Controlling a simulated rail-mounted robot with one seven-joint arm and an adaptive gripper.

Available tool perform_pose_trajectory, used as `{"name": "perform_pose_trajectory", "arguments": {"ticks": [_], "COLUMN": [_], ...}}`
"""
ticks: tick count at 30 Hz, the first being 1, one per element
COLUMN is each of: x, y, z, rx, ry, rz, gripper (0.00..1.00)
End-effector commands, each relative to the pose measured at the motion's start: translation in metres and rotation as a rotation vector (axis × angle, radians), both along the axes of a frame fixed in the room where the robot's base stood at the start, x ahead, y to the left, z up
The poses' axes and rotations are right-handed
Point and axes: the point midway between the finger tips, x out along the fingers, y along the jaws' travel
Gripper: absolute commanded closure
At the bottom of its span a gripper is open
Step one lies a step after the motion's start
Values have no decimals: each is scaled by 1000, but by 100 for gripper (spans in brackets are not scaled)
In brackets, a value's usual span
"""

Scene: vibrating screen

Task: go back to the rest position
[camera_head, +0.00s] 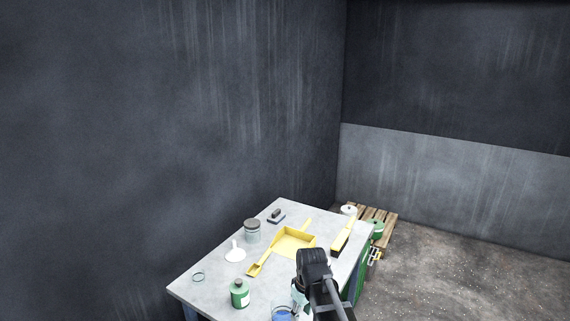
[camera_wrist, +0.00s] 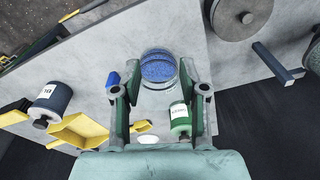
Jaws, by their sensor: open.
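My gripper (camera_wrist: 158,105) is open in the wrist view, with its two fingers apart and nothing held between them. Beyond the fingertips stands a glass jar with blue contents (camera_wrist: 159,66) on the grey table (camera_wrist: 110,75). A green labelled bottle (camera_wrist: 181,118) stands close by the right finger, partly hidden. In the head view my arm reaches over the table's near right part, and the blue-filled jar (camera_head: 281,314) shows at the bottom edge, partly cut off. The gripper's fingers are hidden in the head view.
The table (camera_head: 215,268) also holds a yellow dustpan (camera_head: 293,240), a yellow scoop (camera_head: 258,264), a brush (camera_head: 341,242), a white funnel (camera_head: 235,254), a lidded jar (camera_head: 252,232) and a green bottle (camera_head: 239,294). A wooden pallet (camera_head: 380,215) lies behind on the floor. Dark walls stand behind the table.

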Motion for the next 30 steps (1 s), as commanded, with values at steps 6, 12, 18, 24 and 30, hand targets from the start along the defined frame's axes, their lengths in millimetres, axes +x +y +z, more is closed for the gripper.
{"name": "perform_pose_trajectory", "arguments": {"ticks": [6,12,18,24,30], "x": [-52,-113,-171,-236,-308], "y": [-53,-101,-120,-120,-119], "z": [-77,-144,-223,-303,-372], "rx": [-22,-47,-86,-137,-188], "ry": [44,78,159,299,437], "rz": [-272,-565,-710,-701,-691], "gripper": [57,57,57,57,57]}}
